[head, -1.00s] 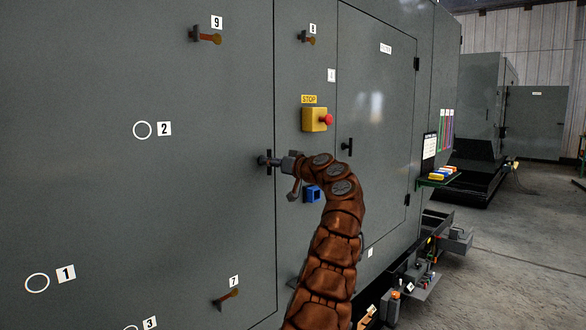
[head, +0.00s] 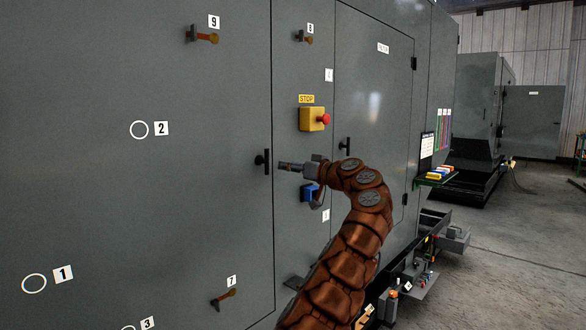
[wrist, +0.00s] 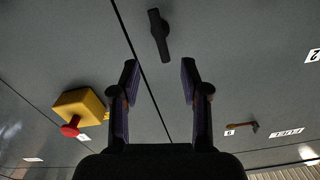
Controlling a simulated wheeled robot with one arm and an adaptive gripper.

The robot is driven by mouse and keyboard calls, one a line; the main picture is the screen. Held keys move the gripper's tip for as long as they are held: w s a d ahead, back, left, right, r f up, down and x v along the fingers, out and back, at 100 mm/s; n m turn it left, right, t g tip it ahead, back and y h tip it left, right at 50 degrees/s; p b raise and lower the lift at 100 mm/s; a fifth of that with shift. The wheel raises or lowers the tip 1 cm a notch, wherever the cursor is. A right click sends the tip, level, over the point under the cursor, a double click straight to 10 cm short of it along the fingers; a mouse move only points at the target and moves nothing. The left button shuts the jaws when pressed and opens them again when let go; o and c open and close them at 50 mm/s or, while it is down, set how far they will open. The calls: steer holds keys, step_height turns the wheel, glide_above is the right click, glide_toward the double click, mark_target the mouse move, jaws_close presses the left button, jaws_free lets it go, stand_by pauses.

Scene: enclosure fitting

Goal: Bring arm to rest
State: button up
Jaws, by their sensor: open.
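My gripper (head: 284,166) is in front of the grey enclosure (head: 200,90), just right of a black door handle (head: 262,161). In the wrist view, my gripper (wrist: 160,85) has its two fingers apart with nothing between them. The same black handle (wrist: 159,36) shows there beyond the fingertips, apart from them. My brown segmented arm reaches up from the bottom of the head view.
A yellow stop box with a red button (head: 313,119) sticks out above my gripper. A blue block (head: 309,193) is just below it. A second black handle (head: 346,146) and a shelf with coloured items (head: 436,177) lie to the right. Open floor lies at far right.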

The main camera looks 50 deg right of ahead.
steer(key=shift+s, duration=0.25)
steer(key=shift+a, duration=0.1)
stand_by(0.4)
